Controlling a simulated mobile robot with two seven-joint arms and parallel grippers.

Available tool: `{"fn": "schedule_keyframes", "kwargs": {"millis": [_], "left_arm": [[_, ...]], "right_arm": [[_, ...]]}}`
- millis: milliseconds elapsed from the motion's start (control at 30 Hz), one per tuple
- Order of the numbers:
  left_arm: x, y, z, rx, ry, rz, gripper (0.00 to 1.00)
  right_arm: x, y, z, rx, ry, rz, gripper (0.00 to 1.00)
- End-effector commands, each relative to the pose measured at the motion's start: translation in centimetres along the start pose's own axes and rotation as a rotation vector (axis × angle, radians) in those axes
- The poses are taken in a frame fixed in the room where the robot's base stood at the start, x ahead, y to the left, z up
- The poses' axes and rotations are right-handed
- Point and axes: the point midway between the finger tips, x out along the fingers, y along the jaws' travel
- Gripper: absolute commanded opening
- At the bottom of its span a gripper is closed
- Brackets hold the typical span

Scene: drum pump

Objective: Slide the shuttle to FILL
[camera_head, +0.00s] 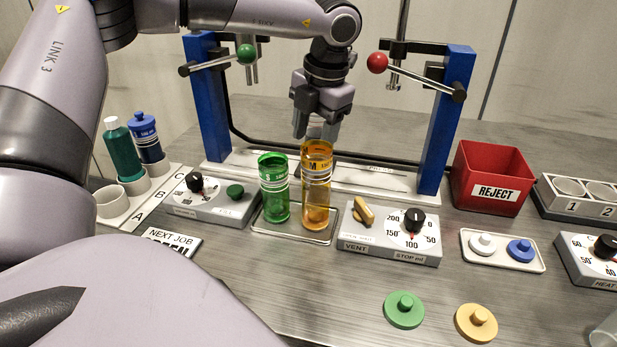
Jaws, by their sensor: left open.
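My left gripper (317,128) points down from above with its fingers apart, at the rim of the orange see-through cup (316,188). I cannot tell whether the fingers touch the rim. The orange cup stands upright beside a green see-through cup (274,190); both stand on a small tray (302,234) in front of the blue frame. A pale rail or board (380,173) runs between the frame's posts and carries lettering too small to read. I cannot tell which part is the shuttle, and I read no FILL mark. My right gripper is not in view.
A blue two-post frame (442,125) with a green-knobbed lever (246,54) and a red-knobbed lever (377,62) surrounds the gripper. Control boxes (395,240) flank the tray. A red REJECT bin (492,178) stands right. Green (404,309) and yellow lids (476,322) lie in front.

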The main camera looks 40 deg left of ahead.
Motion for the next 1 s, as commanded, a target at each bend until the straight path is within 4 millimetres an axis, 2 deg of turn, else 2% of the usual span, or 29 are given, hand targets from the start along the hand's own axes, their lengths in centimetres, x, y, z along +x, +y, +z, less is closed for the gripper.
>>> {"fn": "schedule_keyframes", "kwargs": {"millis": [167,400,600,967,1000], "left_arm": [[1.3,0.0,-0.1,0.000,0.004,-0.001,0.56],[4.9,0.0,-0.1,-0.001,0.005,-0.001,0.56],[6.9,0.0,-0.1,-0.001,0.003,0.000,0.56],[7.4,0.0,0.0,-0.001,-0.001,0.000,0.56],[7.3,0.0,0.0,-0.001,0.000,0.000,0.46]], "right_arm": [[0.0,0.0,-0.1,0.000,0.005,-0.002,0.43],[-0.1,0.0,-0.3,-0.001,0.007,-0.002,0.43],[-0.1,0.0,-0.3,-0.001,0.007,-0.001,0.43],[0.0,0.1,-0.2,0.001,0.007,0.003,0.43],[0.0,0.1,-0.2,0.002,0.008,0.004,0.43]]}}
